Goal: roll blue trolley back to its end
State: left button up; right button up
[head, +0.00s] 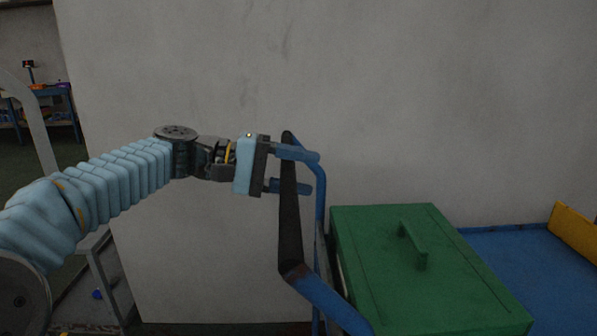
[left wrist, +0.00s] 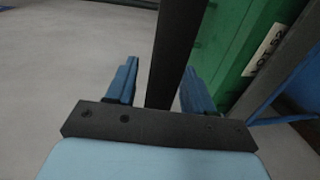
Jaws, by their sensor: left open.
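The blue trolley's push handle (head: 332,303) stands near the middle of the head view, a blue tube frame with a long dark grip bar (head: 289,228). My left gripper (head: 302,171) is at the upper part of this bar, with its blue fingers apart. In the left wrist view, the dark bar (left wrist: 177,50) passes between the two open fingers (left wrist: 157,88), with a visible gap to each. The trolley's wheels are out of view. My right gripper is not in view.
A green lidded box (head: 385,255) stands right of the handle; its side shows a label (left wrist: 268,50) in the left wrist view. A blue surface (head: 500,255) with a yellow board (head: 575,233) lies further right. A grey wall (head: 430,100) is behind.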

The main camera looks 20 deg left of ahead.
pick_arm(q)
grip_shut()
dwell(0.3)
dwell(0.4)
